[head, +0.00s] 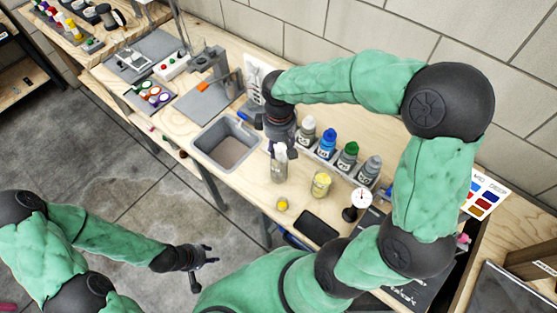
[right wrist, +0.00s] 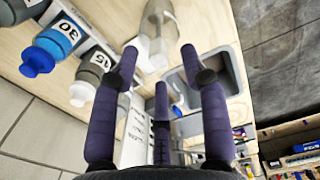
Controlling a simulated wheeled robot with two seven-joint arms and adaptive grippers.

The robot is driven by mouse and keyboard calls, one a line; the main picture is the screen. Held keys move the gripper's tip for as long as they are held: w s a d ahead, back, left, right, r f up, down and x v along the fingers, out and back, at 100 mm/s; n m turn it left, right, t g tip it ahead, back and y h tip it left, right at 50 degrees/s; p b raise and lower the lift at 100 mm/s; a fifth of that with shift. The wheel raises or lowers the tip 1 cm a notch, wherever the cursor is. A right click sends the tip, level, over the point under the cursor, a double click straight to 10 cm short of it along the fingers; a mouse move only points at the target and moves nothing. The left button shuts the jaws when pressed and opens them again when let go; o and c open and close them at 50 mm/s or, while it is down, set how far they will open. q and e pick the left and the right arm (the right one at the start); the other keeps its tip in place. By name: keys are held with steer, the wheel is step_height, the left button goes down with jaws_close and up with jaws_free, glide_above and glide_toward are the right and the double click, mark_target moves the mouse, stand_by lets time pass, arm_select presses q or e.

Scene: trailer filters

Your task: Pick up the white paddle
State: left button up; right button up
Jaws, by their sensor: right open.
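I cannot pick out a white paddle with certainty. A clear grey container with a white top (head: 279,170) stands on the wooden bench below my right gripper (head: 279,143). In the right wrist view the container (right wrist: 158,25) and its white part (right wrist: 150,54) show just beyond the spread fingers. My right gripper (right wrist: 162,68) is open and empty; I cannot tell whether it touches the white part. A small blue and white item (right wrist: 177,108) lies by the grey basin, partly behind the fingers. My left gripper (head: 207,255) is open and empty, over the floor.
The grey basin (head: 225,143) is left of the container. Several capped bottles (head: 327,144) stand in a rack to the right. A yellow jar (head: 321,183), a dial gauge (head: 359,200) and a black tray (head: 316,226) are nearby. A block wall (head: 330,30) stands behind.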

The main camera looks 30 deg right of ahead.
mark_target(279, 151)
steer(key=shift+w+f, duration=0.1)
steer(key=shift+f, duration=0.4)
step_height(279, 151, down, 5)
steer(key=shift+w+d+b, duration=0.15)
steer(key=shift+b, duration=0.75)
jaws_close()
